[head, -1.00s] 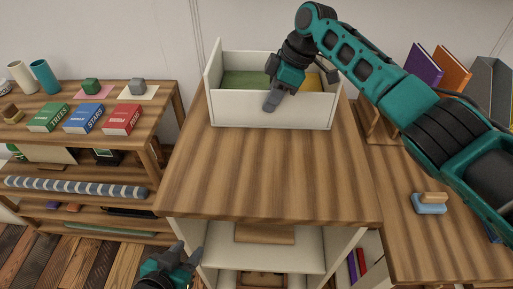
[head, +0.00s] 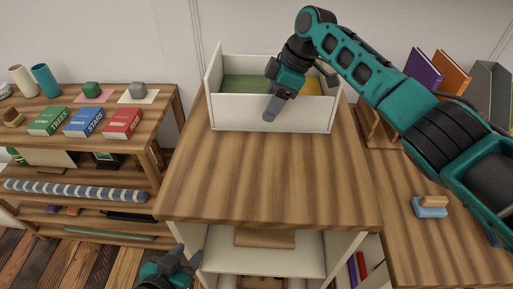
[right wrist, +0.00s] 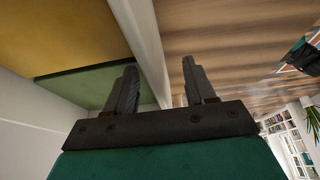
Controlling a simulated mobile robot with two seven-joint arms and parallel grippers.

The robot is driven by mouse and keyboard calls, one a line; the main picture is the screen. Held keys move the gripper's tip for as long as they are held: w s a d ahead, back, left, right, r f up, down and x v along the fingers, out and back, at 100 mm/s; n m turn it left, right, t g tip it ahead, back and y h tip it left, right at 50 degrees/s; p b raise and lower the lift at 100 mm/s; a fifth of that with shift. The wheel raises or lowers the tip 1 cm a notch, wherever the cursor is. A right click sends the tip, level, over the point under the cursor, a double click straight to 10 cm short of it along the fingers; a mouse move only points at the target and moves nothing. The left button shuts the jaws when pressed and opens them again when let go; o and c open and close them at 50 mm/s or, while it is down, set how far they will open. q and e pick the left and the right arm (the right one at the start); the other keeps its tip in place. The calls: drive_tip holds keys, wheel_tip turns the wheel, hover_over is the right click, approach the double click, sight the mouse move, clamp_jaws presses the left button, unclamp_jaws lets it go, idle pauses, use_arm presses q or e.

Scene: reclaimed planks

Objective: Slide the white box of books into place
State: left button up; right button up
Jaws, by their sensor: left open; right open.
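The white box (head: 231,116) stands open-topped near the back of the wooden cabinet top (head: 262,180). A green book (head: 245,84) and a yellow book (head: 312,86) show inside, partly hidden by my arm. My right gripper (head: 271,108) is at the box's front wall, its fingers pointing down. In the right wrist view it is open (right wrist: 160,66), one finger over the box's inside and the other outside, with the front wall (right wrist: 141,45) between them, no clear grip on it. My left gripper (head: 187,255) is open and empty, low, in front of the cabinet's left side.
A left shelf unit carries green (head: 49,121), blue (head: 84,122) and red (head: 122,123) books and cups. A right-hand table holds upright books (head: 424,71) and a blue block (head: 430,211). The cabinet top before the box is clear; a white shelf (head: 262,262) lies below.

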drive_tip(key=p+v, duration=0.5)
drive_tip(key=p, duration=0.1)
drive_tip(key=shift+r, duration=0.3)
drive_tip(key=shift+d+r+p, duration=0.3)
drive_tip(key=shift+d+r, duration=0.05)
drive_tip(key=shift+r, duration=0.3)
drive_tip(key=o, duration=0.5)
drive_tip(key=shift+o, duration=0.2)
drive_tip(key=shift+d+f, duration=0.15)
drive_tip(key=shift+f, duration=0.1)
drive_tip(key=v, duration=1.3)
drive_tip(key=shift+r, duration=0.15)
